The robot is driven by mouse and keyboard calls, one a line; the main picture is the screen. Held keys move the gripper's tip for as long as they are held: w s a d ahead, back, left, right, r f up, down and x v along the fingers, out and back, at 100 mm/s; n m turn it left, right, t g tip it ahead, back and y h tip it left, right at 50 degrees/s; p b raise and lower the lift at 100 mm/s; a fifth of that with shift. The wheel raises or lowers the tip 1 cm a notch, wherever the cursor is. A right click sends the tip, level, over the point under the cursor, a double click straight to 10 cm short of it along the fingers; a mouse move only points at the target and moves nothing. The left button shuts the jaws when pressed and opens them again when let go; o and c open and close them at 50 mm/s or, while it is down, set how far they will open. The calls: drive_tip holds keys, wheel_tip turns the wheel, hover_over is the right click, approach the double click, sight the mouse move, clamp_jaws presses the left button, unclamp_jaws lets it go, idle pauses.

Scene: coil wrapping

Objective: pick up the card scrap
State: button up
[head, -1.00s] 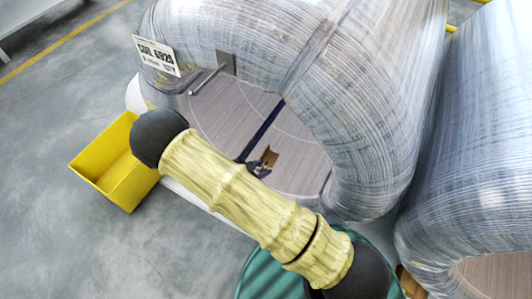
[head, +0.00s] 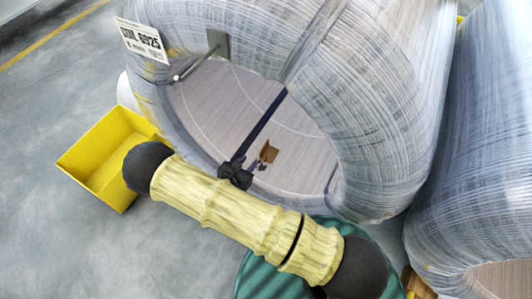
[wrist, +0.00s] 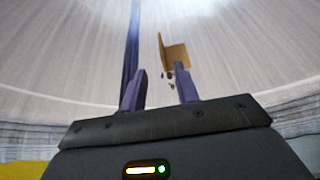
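The card scrap (head: 268,152) is a small folded brown piece inside the bore of the near wrapped coil (head: 385,110). In the wrist view the card scrap (wrist: 174,52) stands partly upright just beyond the right fingertip, with small dark bits beside it. My gripper (head: 247,163) is at the bore's lower edge, left of and below the scrap in the head view. In the wrist view my gripper (wrist: 160,72) has its two purple fingers apart, with nothing between them. Whether the right finger touches the scrap cannot be told.
A yellow bin (head: 105,160) stands on the floor at left. A dark blue strap (head: 262,122) crosses the bore. A metal bracket with a rod (head: 217,44) and a label (head: 141,39) are on the coil's rim. A second wrapped coil (head: 480,150) stands close at right.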

drive_tip(key=b, duration=0.5)
approach(266, 143)
drive_tip(key=w+d+f, duration=0.1)
drive_tip(key=w+f, duration=0.2)
drive_tip(key=shift+w+d, duration=0.1)
drive_tip(key=shift+d, duration=0.3)
drive_tip(key=shift+w+d+r, duration=0.15)
drive_tip(key=shift+w, duration=0.1)
drive_tip(key=shift+w+d+f+b, duration=0.25)
drive_tip(key=shift+w+f+b, duration=0.1)
drive_tip(key=shift+b, duration=0.05)
drive_tip(key=b+x, duration=0.3)
drive_tip(key=x, duration=0.1)
drive_tip(key=shift+d+r, duration=0.1)
drive_tip(key=shift+w+r, duration=0.1)
drive_tip(key=shift+c, duration=0.4)
clamp_jaws()
